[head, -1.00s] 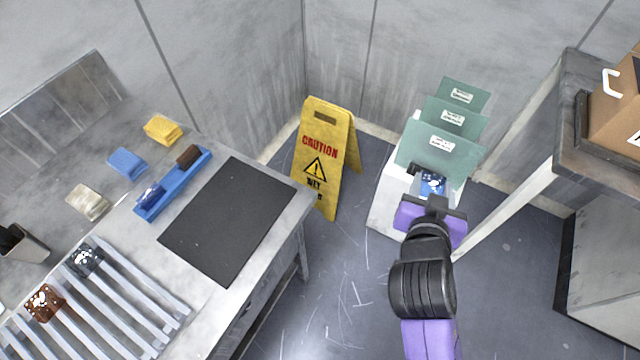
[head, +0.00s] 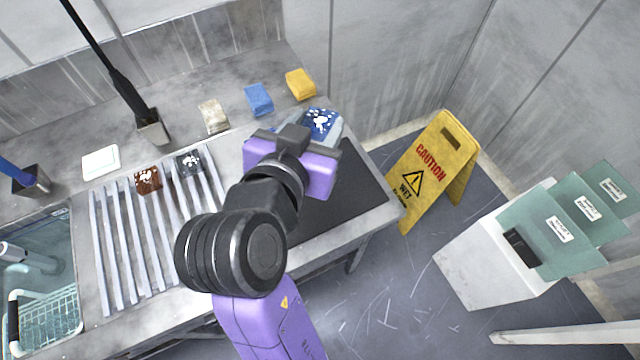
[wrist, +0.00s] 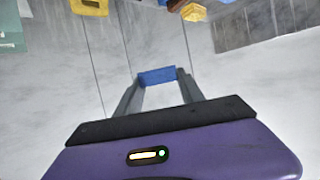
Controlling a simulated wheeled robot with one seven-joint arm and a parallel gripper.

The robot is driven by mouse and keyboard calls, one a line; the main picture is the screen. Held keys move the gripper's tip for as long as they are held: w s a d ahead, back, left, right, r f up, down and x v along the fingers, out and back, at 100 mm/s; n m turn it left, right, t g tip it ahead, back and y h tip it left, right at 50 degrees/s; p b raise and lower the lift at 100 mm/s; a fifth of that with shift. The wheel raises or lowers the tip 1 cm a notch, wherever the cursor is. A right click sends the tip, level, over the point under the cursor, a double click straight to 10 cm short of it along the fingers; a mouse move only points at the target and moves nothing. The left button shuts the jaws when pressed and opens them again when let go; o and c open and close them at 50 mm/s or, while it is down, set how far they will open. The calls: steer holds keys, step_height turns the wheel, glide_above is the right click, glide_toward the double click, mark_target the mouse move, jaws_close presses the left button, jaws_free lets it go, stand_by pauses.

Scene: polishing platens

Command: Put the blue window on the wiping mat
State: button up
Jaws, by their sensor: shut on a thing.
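My gripper (head: 320,134) is shut on the blue window (head: 321,121), a small blue piece with white spots. It holds the window over the right end of the bench, by the back edge of the mat in the head view; the height above the bench is hard to tell. In the wrist view the blue window (wrist: 157,75) sits between the fingertips (wrist: 157,84). The wiping mat (head: 352,196) is a flat dark sheet on the bench, partly hidden behind my gripper and arm. A brown window (head: 148,180) and a black window (head: 189,163) lie on the slatted rack (head: 106,250).
Beige (head: 213,116), blue (head: 258,99) and yellow (head: 300,84) cloths lie along the back of the bench. A sink (head: 62,225) is at left. A yellow caution sign (head: 428,165) and a white stand (head: 490,262) with green plates (head: 560,232) are right of the bench.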

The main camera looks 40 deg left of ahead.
step_height(320, 180, down, 20)
steer(key=shift+s+a+r, duration=0.1)
stand_by(0.5)
steer(key=o, duration=1.5)
steer(key=shift+c, duration=0.2)
steer(key=shift+r+p, duration=0.1)
steer(key=shift+p, duration=0.25)
steer(key=b+v, duration=0.1)
steer(key=v, duration=1.1)
steer(key=shift+b, duration=0.35)
